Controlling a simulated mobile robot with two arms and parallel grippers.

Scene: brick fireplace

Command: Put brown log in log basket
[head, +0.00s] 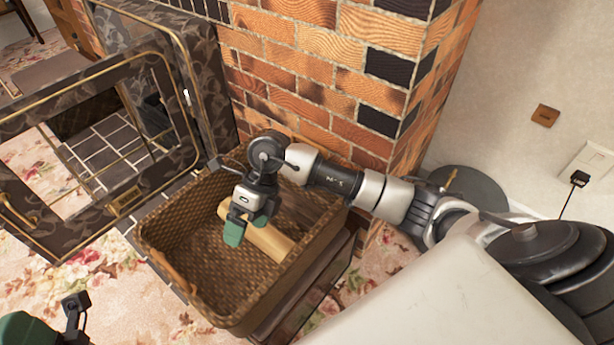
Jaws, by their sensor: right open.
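The log basket (190,276) is a brown woven box beside the brick fireplace, in the middle of the head view. A light brown log (268,241) lies inside it, tilted toward the lower right. My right gripper (240,229) is over the basket's inside, pointing down, with green fingertips at the log's upper left part. It is open; the gripper hides part of the log. I cannot tell whether the fingers touch it. My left gripper (48,325) shows only in part at the lower left corner, and its fingers are not clear.
The brick column (330,70) rises right behind the basket and my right arm. A dark marbled fireplace surround with a brass-edged frame (100,100) stands at the left. Floral carpet (95,265) lies open at the lower left. A socket with a black plug (579,179) is on the right wall.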

